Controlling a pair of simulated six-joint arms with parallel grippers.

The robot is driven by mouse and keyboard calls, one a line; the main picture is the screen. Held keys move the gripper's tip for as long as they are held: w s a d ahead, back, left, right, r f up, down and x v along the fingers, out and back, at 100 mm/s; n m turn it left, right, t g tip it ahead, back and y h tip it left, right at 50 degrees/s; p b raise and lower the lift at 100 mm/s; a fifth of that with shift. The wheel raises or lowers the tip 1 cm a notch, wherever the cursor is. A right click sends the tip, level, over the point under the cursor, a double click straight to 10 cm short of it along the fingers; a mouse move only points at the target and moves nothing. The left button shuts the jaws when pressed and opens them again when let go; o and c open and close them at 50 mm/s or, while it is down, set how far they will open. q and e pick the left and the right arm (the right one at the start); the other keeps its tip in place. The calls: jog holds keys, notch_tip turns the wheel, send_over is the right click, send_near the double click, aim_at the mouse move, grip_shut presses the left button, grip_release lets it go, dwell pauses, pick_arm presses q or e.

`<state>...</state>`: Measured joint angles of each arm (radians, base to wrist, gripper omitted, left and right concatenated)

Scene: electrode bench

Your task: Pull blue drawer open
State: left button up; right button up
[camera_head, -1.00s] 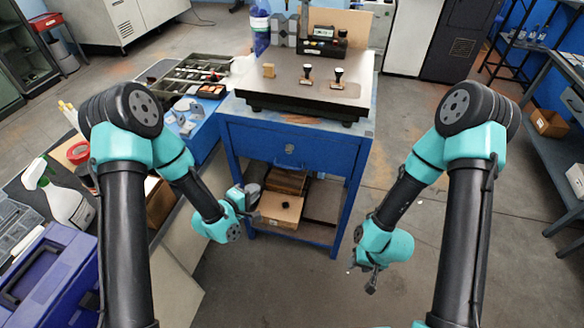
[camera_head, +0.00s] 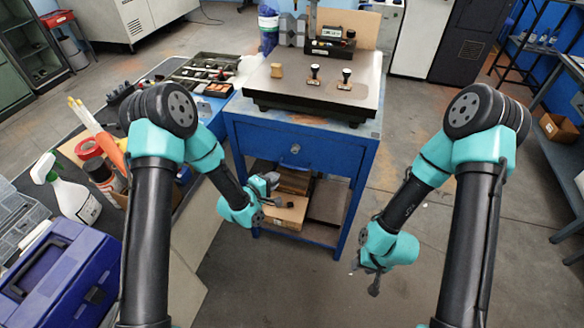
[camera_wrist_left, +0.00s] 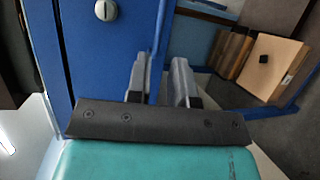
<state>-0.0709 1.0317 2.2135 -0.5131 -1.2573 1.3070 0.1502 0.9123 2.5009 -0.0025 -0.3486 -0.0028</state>
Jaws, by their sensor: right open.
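The blue drawer (camera_head: 330,158) is in the blue table under the metal top. Its front looks flush with the frame, and a round silver lock or knob (camera_head: 295,149) is on it. That silver round piece also shows at the top of the left wrist view (camera_wrist_left: 106,10), on a blue face. My left gripper (camera_head: 272,188) is below and left of the drawer front, by the table's open lower shelf. In the left wrist view its fingers (camera_wrist_left: 161,75) are apart and empty, beside a blue edge. My right gripper (camera_head: 363,278) is open and empty, low and right of the table.
A cardboard box (camera_head: 284,212) sits on the lower shelf (camera_head: 325,232) near my left gripper. Several stamps stand on the metal plate (camera_head: 320,95) above the drawer. A cluttered workbench with a blue toolbox (camera_head: 60,270) is at left. Floor in front of the table is clear.

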aim_at(292, 167)
pick_arm(q)
jog(key=x, duration=1)
jog(key=shift+w+d, duration=0.2)
grip_shut()
